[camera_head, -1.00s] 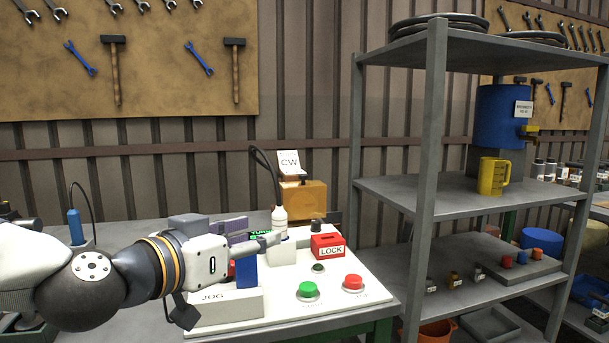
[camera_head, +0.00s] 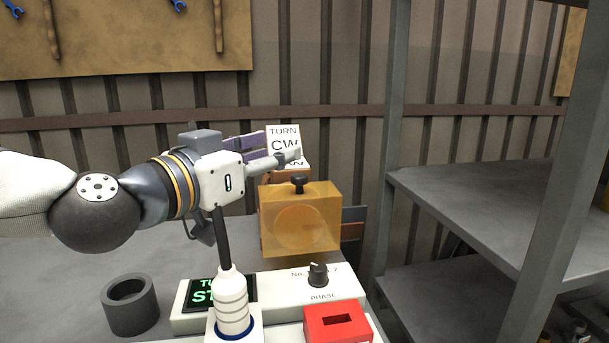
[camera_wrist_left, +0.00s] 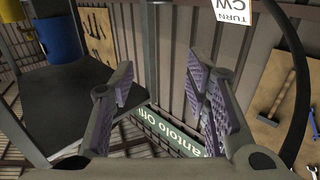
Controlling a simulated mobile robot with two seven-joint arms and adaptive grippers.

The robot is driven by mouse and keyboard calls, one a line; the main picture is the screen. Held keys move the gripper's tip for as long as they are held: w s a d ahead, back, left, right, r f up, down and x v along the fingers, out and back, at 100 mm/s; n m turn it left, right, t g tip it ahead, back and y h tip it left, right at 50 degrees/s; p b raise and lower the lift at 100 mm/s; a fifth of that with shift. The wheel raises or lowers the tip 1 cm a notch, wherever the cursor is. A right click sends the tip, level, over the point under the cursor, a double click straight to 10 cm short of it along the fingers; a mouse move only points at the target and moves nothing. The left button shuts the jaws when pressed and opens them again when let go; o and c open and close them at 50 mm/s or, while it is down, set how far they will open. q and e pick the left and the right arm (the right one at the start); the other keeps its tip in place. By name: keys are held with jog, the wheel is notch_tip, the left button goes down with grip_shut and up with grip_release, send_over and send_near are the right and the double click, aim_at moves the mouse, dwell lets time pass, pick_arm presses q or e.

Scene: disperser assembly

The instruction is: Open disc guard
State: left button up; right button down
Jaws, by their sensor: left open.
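The disc guard (camera_head: 325,235) is a translucent orange box on the grey table, with a black knob (camera_head: 299,182) on top. A round disc shape shows through its front face, and the guard looks closed. My left gripper (camera_head: 284,150) is above the guard's upper left, level with the "TURN CW" sign (camera_head: 283,140) behind it. Its fingers are spread and empty, as the left wrist view (camera_wrist_left: 165,85) also shows. The gripper does not appear to touch the knob. The guard is not seen in the wrist view. My right gripper is not in view.
A white bottle (camera_head: 232,300) stands in front of my left wrist. A control panel with a phase knob (camera_head: 318,275) and a red block (camera_head: 338,322) is at the front. A grey ring (camera_head: 130,305) lies at left. A metal shelf (camera_head: 470,215) stands at right.

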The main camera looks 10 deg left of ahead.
aim_at(295, 181)
pick_arm(q)
notch_tip(295, 181, down, 7)
jog(key=b, duration=0.2)
jog(key=x, duration=0.6)
jog(key=shift+w+d+r, duration=0.15)
jog(key=shift+w+r, duration=0.2)
jog(key=shift+r, duration=0.05)
jog(key=shift+w+d+r, duration=0.1)
jog(key=shift+w+r, duration=0.05)
jog(key=shift+w, duration=0.2)
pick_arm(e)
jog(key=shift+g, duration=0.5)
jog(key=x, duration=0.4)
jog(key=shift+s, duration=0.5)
pick_arm(q)
grip_shut()
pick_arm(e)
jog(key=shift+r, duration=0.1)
